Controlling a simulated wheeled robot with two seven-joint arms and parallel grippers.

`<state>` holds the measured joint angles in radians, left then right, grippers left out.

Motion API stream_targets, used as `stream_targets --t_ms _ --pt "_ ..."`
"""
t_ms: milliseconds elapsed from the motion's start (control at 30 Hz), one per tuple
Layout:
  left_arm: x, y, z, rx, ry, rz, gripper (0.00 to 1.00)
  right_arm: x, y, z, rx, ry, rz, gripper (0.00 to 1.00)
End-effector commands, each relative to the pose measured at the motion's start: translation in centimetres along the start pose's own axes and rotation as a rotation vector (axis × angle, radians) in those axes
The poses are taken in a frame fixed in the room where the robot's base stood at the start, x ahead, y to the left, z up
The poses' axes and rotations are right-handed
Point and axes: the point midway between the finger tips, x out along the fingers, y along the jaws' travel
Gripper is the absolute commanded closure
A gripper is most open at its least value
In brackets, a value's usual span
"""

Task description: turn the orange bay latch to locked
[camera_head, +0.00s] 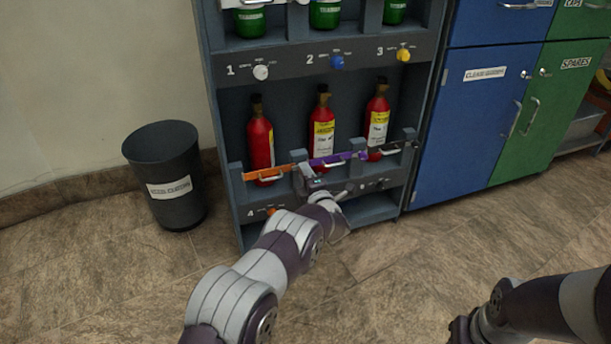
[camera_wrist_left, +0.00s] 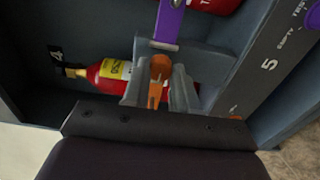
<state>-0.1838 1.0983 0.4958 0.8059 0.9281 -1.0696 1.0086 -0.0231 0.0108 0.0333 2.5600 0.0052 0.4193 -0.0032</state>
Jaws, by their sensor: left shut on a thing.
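The orange bay latch (camera_head: 270,173) is a flat bar lying nearly level across the front of the left red bottle (camera_head: 260,142) in the lower bay row. My left gripper (camera_head: 309,180) is at the bar's right end. In the left wrist view, my left gripper's fingers (camera_wrist_left: 158,92) are shut on the orange latch (camera_wrist_left: 159,72), which shows end-on between them. The red bottle (camera_wrist_left: 105,76) lies behind the fingers there. My right gripper is at most a dark shape at the lower edge of the head view, and its fingers cannot be made out.
A small orange knob (camera_head: 272,211) sits below. A grey bin (camera_head: 165,172) stands left of the rack, blue cabinets (camera_head: 470,120) right. The floor in front is clear.

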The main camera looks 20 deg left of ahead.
Motion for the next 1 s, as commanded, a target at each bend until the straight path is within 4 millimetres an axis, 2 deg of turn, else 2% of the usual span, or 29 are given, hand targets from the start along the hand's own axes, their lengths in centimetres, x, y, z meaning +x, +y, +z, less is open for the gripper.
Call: stream_targets --t_ms 433,467,500,533,833,933,1000 --pt "-0.1 -0.3 0.0 -0.005 0.0 -0.005 1.0 0.0 0.0 0.0 0.0 0.0 0.0 0.57" --pt "-0.1 -0.3 0.0 -0.005 0.0 -0.005 0.63 0.0 0.0 0.0 0.0 0.0 0.0 0.57" --pt "-0.1 -0.3 0.0 -0.005 0.0 -0.005 0.5 0.0 0.0 0.0 0.0 0.0 0.0 0.57" --pt "-0.1 -0.2 0.0 -0.005 0.0 -0.004 0.47 0.0 0.0 0.0 0.0 0.0 0.0 0.57" --pt "-0.3 0.1 0.0 -0.005 -0.001 -0.002 0.47 -0.3 0.0 0.0 0.0 0.0 0.0 0.57" --pt "-1.8 0.6 0.1 -0.004 -0.002 -0.003 0.47 -1.7 0.0 -0.2 0.0 0.0 0.0 0.57" --pt "-3.5 0.8 0.2 -0.003 -0.004 -0.005 0.47 -3.0 0.0 -0.4 0.0 0.0 0.0 0.57"
